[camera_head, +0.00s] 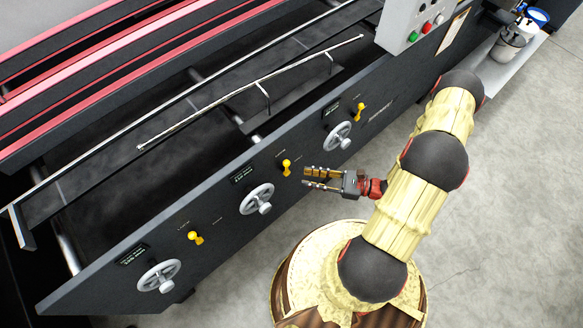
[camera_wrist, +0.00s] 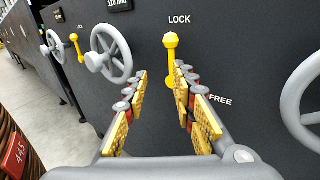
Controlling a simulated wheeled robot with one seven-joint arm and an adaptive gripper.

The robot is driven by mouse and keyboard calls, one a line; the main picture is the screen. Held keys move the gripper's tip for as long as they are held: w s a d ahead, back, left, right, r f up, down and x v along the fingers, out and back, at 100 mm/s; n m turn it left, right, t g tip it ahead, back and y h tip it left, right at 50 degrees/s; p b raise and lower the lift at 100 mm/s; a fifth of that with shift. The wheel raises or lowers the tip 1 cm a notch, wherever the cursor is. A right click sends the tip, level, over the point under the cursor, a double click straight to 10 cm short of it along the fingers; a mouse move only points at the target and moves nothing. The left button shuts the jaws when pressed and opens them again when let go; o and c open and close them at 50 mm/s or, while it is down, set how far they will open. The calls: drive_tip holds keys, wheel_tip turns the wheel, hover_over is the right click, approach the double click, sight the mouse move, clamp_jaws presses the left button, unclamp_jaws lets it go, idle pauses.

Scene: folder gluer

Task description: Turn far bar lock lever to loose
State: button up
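Three yellow levers sit along the dark machine panel: a lower-left lever (camera_head: 195,237), a middle lever (camera_head: 287,167) and an upper-right lever (camera_head: 360,111). Their labels are too small to read in the head view, so I cannot tell which is named the far bar lock. My gripper (camera_head: 306,177) is open and empty just in front of the middle lever. In the wrist view, that lever (camera_wrist: 170,41) stands nearly upright under the word LOCK, with FREE to its lower right. My open fingers (camera_wrist: 161,74) point at it; its lower part shows between them, and contact cannot be told.
Grey handwheels (camera_head: 257,199) (camera_head: 338,135) (camera_head: 159,275) protrude from the panel beside the levers. In the wrist view, one wheel (camera_wrist: 112,53) is left of my fingers and another (camera_wrist: 292,95) is right. A control box (camera_head: 412,25) stands above. Open floor (camera_head: 500,220) lies at right.

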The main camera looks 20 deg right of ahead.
sight(290, 173)
drive_tip(key=shift+t, duration=0.5)
drive_tip(key=shift+w+a+r+b, duration=0.15)
drive_tip(key=shift+w+a+b, duration=0.15)
drive_tip(key=shift+w+a, duration=0.65)
drive_tip(key=shift+w+a+r+b, duration=0.2)
drive_tip(key=shift+w+a+b, duration=0.15)
drive_tip(key=shift+w+a, duration=0.6)
drive_tip(key=shift+w+a+r+b, duration=0.15)
drive_tip(key=shift+w+a+b, duration=0.15)
drive_tip(key=shift+w+a, duration=0.65)
drive_tip(key=shift+w+d, duration=0.25)
drive_tip(key=shift+d, duration=0.05)
drive_tip(key=c, duration=0.3)
clamp_jaws()
drive_tip(key=shift+s+a, duration=0.15)
